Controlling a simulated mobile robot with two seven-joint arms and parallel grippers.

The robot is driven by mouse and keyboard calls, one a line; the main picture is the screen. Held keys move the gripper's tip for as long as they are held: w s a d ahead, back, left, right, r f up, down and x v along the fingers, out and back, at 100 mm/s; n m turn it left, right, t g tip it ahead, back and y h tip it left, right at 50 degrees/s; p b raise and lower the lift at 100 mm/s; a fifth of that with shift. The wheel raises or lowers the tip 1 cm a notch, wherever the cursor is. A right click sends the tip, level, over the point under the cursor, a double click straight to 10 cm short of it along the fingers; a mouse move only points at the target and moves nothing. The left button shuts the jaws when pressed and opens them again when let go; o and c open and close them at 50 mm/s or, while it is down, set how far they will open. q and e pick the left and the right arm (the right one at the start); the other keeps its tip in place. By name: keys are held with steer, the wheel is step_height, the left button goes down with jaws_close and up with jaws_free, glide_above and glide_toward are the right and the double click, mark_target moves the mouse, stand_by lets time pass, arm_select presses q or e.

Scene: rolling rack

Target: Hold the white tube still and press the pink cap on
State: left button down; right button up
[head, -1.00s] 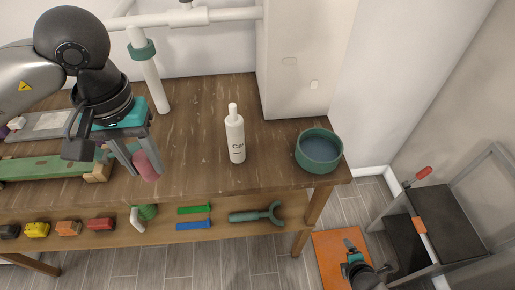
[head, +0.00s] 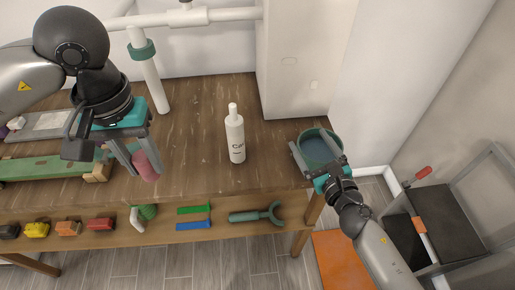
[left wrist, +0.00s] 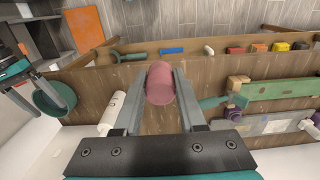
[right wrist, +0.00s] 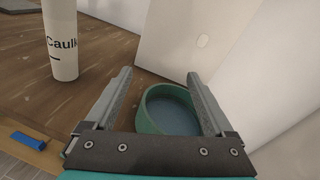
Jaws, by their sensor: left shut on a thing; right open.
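The pink cap (head: 147,165) is between the fingers of my left gripper (head: 134,160), which is shut on it above the left part of the bench. In the left wrist view the pink cap (left wrist: 160,84) sticks out past the fingertips. The white tube (head: 235,135) stands upright on the bench, with a narrow tip on top and dark lettering. It is to the right of the left gripper, apart from it. In the right wrist view the white tube (right wrist: 61,40) is at the upper left. My right gripper (head: 316,150) is open and empty over the green bowl, right of the tube.
The green bowl (head: 330,135) stands near the bench's right end. A green plane-like tool (head: 45,167) lies at the left. A shelf below holds several coloured blocks and a green wrench (head: 258,215). A white cabinet (head: 297,60) stands behind. Bench around the tube is clear.

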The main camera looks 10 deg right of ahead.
mark_target(229, 120)
steer(key=s+a+r+n+g+y, duration=0.15)
steer(key=a+y, duration=0.45)
steer(key=a, duration=0.7)
steer(key=x, duration=0.7)
steer(key=r+x, duration=0.1)
steer(key=x, duration=0.3)
steer(key=shift+w+a, duration=0.15)
steer(key=shift+a, duration=0.1)
jaws_close()
steer(key=shift+c, duration=1.6)
jaws_free()
jaws_close()
